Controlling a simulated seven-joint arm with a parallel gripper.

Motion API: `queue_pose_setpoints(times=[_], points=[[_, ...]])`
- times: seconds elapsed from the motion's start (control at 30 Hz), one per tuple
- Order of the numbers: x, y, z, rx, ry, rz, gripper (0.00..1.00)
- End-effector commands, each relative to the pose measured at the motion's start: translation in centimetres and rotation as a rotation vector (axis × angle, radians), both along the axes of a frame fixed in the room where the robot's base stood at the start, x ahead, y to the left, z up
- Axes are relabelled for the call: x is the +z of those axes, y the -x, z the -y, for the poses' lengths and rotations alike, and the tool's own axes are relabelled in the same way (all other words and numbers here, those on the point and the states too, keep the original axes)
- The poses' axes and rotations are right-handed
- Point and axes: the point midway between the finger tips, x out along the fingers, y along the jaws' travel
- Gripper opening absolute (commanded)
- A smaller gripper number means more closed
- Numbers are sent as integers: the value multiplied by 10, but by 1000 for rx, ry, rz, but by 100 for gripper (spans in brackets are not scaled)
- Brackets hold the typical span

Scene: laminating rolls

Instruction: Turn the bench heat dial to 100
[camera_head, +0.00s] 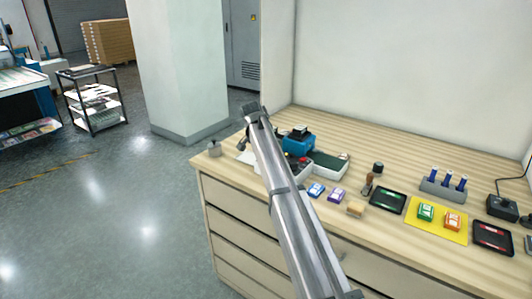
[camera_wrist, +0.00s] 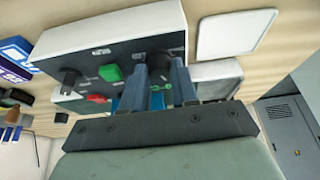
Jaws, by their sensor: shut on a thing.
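The control box (camera_wrist: 108,30) fills the upper part of the wrist view, with a white top and a dark front panel. The heat dial (camera_wrist: 162,63) seems to be the dark knob at the right end of that panel, mostly hidden by my fingers. My gripper (camera_wrist: 161,72) is shut on it, one finger on each side. Its pointer and scale are too small and covered to read. In the head view my arm hides most of the box and the fingers.
The panel also carries a green button (camera_wrist: 110,73), a red switch (camera_wrist: 97,98) and another black knob (camera_wrist: 70,77). A blue device (camera_head: 298,146) and a dark green-topped box (camera_head: 329,164) stand right of my arm.

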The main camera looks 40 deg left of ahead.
Motion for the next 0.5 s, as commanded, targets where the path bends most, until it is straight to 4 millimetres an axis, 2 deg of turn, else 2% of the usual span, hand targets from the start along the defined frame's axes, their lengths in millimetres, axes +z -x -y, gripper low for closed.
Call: queue_pose_setpoints(times=[0.5], points=[[0, -2, -6, -487, 0, -1, 0]])
